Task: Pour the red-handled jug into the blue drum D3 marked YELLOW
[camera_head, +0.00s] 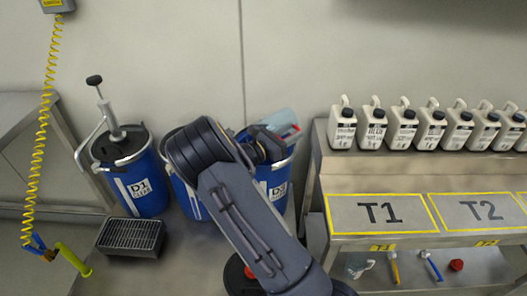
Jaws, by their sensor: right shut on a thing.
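The blue drum D3 (277,186) stands right of centre, partly behind my right arm; its label shows only in part and I cannot read a colour word on it. My right gripper (266,142) is over the drum's top and shut on the jug (279,121). The jug is pale, see-through blue with a red part at its right side, and lies tilted above the drum's rim. My arm and gripper hide much of the drum's opening, and I cannot tell whether liquid flows. My left gripper is not in view.
Blue drum D1 (145,186), with a hand pump, stands at left; another blue drum (183,196) is behind my arm. A black grated tray (132,237) lies in front. A bench (347,183) with several white canisters and places T1 and T2 is at right. A yellow coiled hose (42,130) hangs left.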

